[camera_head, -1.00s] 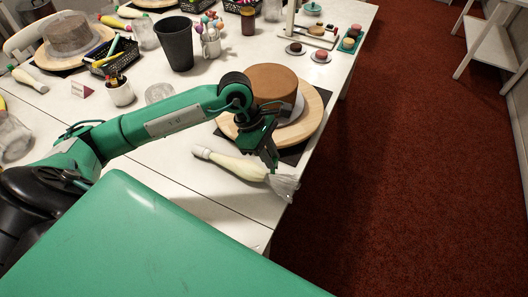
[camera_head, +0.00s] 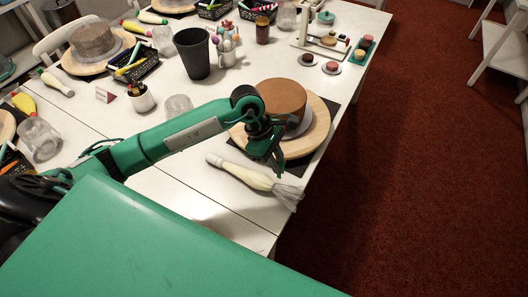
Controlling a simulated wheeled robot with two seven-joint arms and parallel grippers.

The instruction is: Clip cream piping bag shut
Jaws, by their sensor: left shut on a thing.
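A cream piping bag (camera_head: 244,174) lies on the white table near its right edge. Its nozzle end points up-left and its clear, crumpled open end (camera_head: 289,195) lies down-right by the table edge. My left gripper (camera_head: 276,167) is over the bag, close to where the cream ends and the clear part starts. Its jaws are shut on a small dark thing that seems to be the clip; it is too small and shaded to make out well. I cannot tell whether it touches the bag. My right gripper is not in view.
A brown cake (camera_head: 278,97) stands on a round wooden turntable (camera_head: 318,128) just behind my left gripper. Red floor lies past the right table edge.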

